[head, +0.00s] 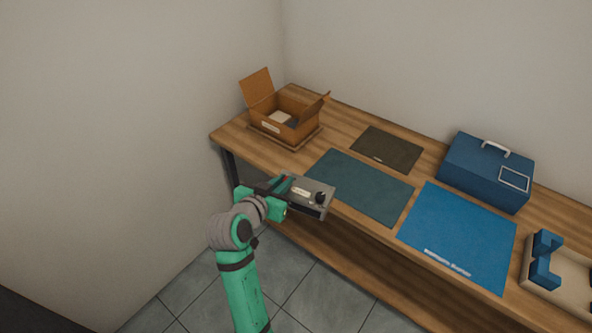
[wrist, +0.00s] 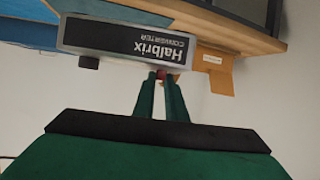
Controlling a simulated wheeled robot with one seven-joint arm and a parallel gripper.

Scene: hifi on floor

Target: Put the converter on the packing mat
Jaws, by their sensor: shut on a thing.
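The converter (head: 312,204) is a small grey and black box with a round black knob. In the wrist view the converter (wrist: 120,38) shows a label reading "Halbrix CONVERTER" upside down. My gripper (head: 284,194) is shut on it and holds it out near the table's front edge, by the left end of a dark teal mat (head: 375,183). The fingertips of my gripper (wrist: 161,75) meet at the converter's edge. A bright blue mat (head: 465,228) with white lettering too small to read lies to the right. I cannot tell which mat is the packing mat.
The wooden table (head: 340,114) also bears an open cardboard box (head: 300,131) at the left, a small dark mat (head: 388,148) behind, a blue case (head: 485,172) at the back right, and a beige tray with a blue holder (head: 543,262) at far right. The mats look bare.

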